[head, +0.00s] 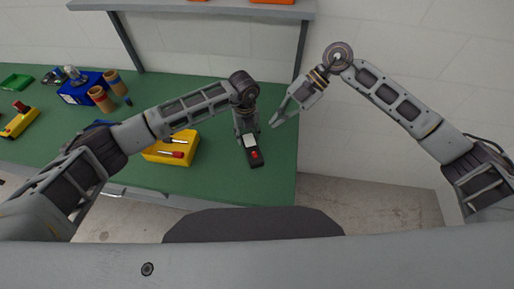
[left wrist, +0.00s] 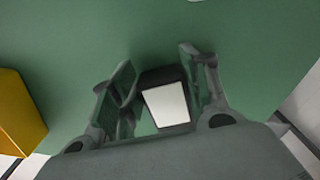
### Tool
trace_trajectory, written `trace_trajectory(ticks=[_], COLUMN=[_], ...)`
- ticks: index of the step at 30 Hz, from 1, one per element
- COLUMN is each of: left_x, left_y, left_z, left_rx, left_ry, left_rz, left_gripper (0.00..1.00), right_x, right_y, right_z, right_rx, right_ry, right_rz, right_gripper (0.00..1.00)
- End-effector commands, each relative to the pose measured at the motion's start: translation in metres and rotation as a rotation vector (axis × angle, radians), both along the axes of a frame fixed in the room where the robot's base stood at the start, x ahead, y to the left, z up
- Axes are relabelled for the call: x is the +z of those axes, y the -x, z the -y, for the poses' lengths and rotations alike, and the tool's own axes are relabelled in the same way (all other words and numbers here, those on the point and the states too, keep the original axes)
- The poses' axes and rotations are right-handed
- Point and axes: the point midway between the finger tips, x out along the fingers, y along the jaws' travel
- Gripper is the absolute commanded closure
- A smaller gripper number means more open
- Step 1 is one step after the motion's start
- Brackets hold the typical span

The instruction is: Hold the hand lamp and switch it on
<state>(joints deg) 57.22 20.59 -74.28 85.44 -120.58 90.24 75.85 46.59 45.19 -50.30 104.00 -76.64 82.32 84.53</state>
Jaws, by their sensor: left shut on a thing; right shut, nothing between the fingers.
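The hand lamp (head: 257,162) is a dark, slim body with a white panel and a red button. My left gripper (head: 246,136) is shut on it above the green table, near its right edge. In the left wrist view the lamp (left wrist: 167,103) sits between the two fingers, its white panel facing the camera; its red button is out of that view. I cannot tell whether the lamp is lit. My right gripper (head: 275,121) is shut and empty, to the right of the lamp and apart from it, its tips pointing down and left.
A yellow bin (head: 184,156) with red-handled tools stands just left of the lamp and also shows in the left wrist view (left wrist: 18,115). A blue box (head: 82,92) and brown cylinders stand farther left. A shelf (head: 200,9) hangs at the back. Right of the table is open floor.

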Motion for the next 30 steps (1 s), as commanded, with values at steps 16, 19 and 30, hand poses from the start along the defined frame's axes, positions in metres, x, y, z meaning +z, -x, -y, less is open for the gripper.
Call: trace_trajectory(ticks=[16,19,30], left_x=[0.0004,0.0004,0.0004], left_y=[-0.0001,-0.0001,-0.0001], left_z=[0.0002,0.0002,0.0002], left_rx=[0.0,0.0,0.0], left_ry=[0.001,0.001,0.001], left_rz=[0.0,0.0,0.0], left_gripper=[0.84,0.84,0.84], right_x=[0.0016,0.0016,0.0016], right_y=[0.0019,0.002,0.002], right_z=[-0.001,-0.001,-0.001], right_rx=[-0.307,-0.362,-0.485], right_ry=[0.109,0.131,0.177], right_rz=[-0.298,-0.35,-0.464], right_gripper=[1.0,1.0,1.0])
